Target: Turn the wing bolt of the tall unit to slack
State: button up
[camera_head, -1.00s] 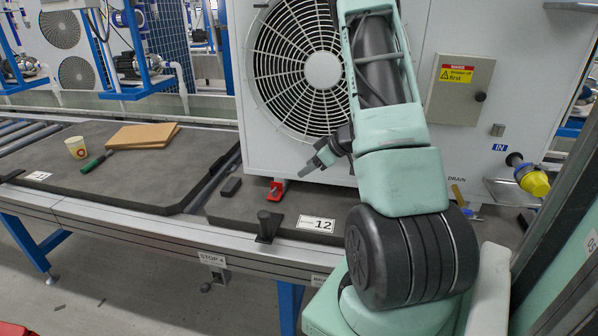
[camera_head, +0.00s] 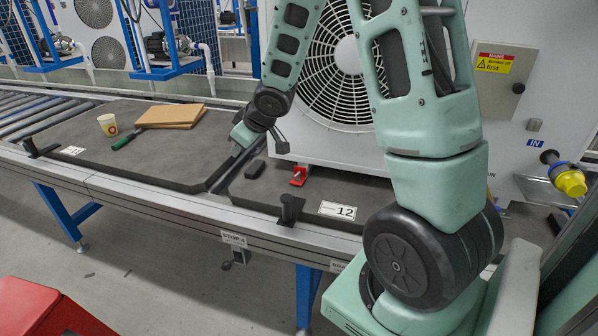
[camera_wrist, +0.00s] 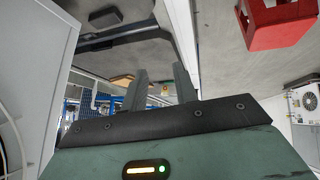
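The tall unit (camera_head: 410,150) is a large white cabinet with a round fan grille, partly hidden behind my arm. A small red fitting (camera_head: 299,176) sits at its lower left foot on the dark mat; I cannot tell whether this is the wing bolt, and I make out no other wing bolt. My gripper (camera_head: 262,148) is at the unit's lower left corner, left of the red fitting and apart from it. In the wrist view my gripper (camera_wrist: 161,74) has two fingers standing apart with nothing between them. A white panel (camera_wrist: 35,60) fills the left of that view.
A black block (camera_head: 255,169), a black stop post (camera_head: 290,209) and a number 12 label (camera_head: 338,210) are on the bench near the unit. A cup (camera_head: 108,124), a green-handled tool (camera_head: 127,140) and brown boards (camera_head: 170,116) lie farther left. A red box (camera_head: 45,310) stands at lower left.

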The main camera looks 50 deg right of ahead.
jog(key=s+a+r+g, duration=0.1)
jog(key=s+a+g, duration=0.2)
jog(key=s+a, duration=0.8)
jog(key=s+a+r+g, duration=0.1)
jog(key=s+a+g, duration=0.2)
jog(key=s+a, duration=0.75)
jog(key=w+d+f+m, duration=0.1)
jog(key=w+d+m, duration=0.15)
jog(key=w, duration=0.25)
jog(key=w+d+m, duration=0.1)
jog(key=w+m, duration=0.2)
jog(key=w, duration=0.2)
jog(key=m+h+b, duration=0.2)
jog(key=m+h, duration=0.2)
jog(key=m, duration=1)
send_over(297, 174)
jog(key=s+a, duration=0.1)
jog(key=a, duration=0.5)
notch_tip(297, 174, down, 5)
jog(key=shift+n+g, duration=0.25)
jog(key=shift+g, duration=0.15)
jog(key=x, duration=1.6)
jog(key=shift+s+d+f, duration=0.1)
jog(key=shift+s+f, duration=0.1)
jog(key=shift+f, duration=0.15)
grip_shut()
